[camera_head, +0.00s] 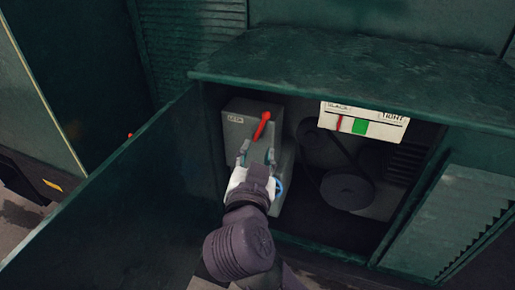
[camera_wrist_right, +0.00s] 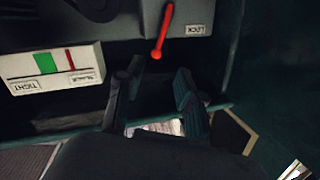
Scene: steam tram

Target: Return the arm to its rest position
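My right gripper (camera_head: 257,153) reaches into an open green cabinet. Its fingers stand apart with nothing between them, as the right wrist view (camera_wrist_right: 158,80) also shows. Just beyond the fingertips is a red lever (camera_head: 262,125) on a grey box (camera_head: 238,117) with a small label. The lever also shows in the right wrist view (camera_wrist_right: 161,36), beside the word LOCK, with a gap between it and the fingers. My right arm covers the lower part of the box. My left gripper is not in view.
The cabinet door (camera_head: 110,205) hangs open on the left, close to my arm. The cabinet top (camera_head: 350,75) overhangs the opening. A gauge marked TIGHT (camera_head: 363,122) has a red pointer and green band. A belt pulley (camera_head: 347,188) sits behind, and a louvred panel (camera_head: 452,220) at right.

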